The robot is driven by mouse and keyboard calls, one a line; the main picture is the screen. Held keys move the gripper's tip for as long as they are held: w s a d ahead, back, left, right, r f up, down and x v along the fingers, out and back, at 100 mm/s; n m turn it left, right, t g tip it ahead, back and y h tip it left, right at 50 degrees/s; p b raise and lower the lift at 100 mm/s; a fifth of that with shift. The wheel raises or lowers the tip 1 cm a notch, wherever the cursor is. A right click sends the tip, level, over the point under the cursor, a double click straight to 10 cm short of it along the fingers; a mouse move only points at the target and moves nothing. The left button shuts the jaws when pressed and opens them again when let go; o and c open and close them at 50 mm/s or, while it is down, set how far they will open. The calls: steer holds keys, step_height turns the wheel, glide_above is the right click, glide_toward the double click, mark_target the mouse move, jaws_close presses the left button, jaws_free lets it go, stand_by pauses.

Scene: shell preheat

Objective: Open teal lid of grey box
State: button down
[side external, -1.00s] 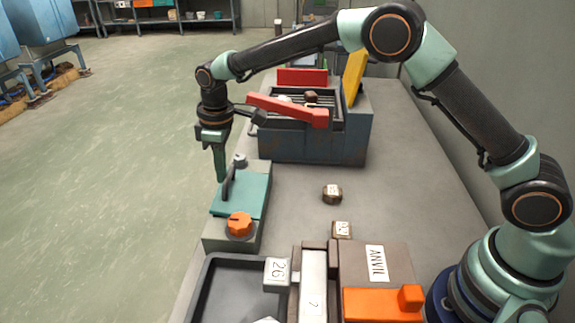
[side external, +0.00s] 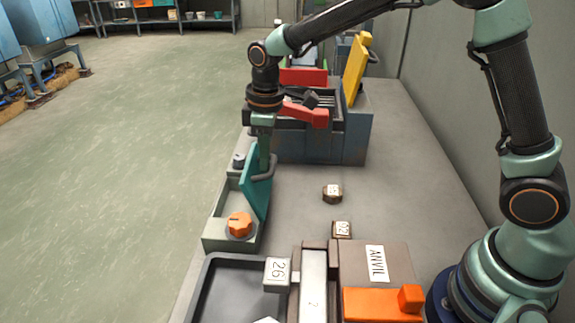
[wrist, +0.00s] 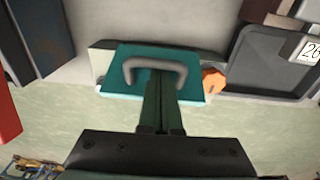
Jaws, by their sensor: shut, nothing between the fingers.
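The grey box (side external: 228,232) stands at the left edge of the bench. Its teal lid (side external: 256,192) is swung up, standing steeply tilted at the right side of the box, so the inside partly shows. The lid's grey handle (side external: 266,168) is on the lid's right face; in the wrist view the handle (wrist: 155,66) lies across the lid (wrist: 185,83). My gripper (side external: 264,172) is shut and empty, its fingers pointing down against or just beside the lid near the handle. I cannot tell whether they touch. An orange knob (side external: 240,224) sits on the box front.
A blue-grey bin (side external: 325,142) with red and yellow flaps stands behind the box. A dark tray (side external: 225,285) and a brown anvil block (side external: 385,265) are in front. Small numbered pieces (side external: 332,193) lie to the right.

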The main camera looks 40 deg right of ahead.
steer(key=shift+s+d+f, duration=0.1)
steer(key=shift+s+d, duration=0.55)
stand_by(0.3)
steer(key=shift+w+a+r, duration=0.3)
steer(key=shift+r, duration=0.15)
steer(key=s+d+r+m+t, duration=0.2)
steer(key=s+d+r+m, duration=0.2)
steer(key=s+d+r, duration=0.1)
steer(key=s+d+r+m+t, duration=0.2)
steer(key=s+d+r+m, duration=0.3)
steer(key=s, duration=0.5)
steer(key=shift+s+d+t, duration=0.25)
steer(key=shift+d+t, duration=0.15)
steer(key=shift+d, duration=0.5)
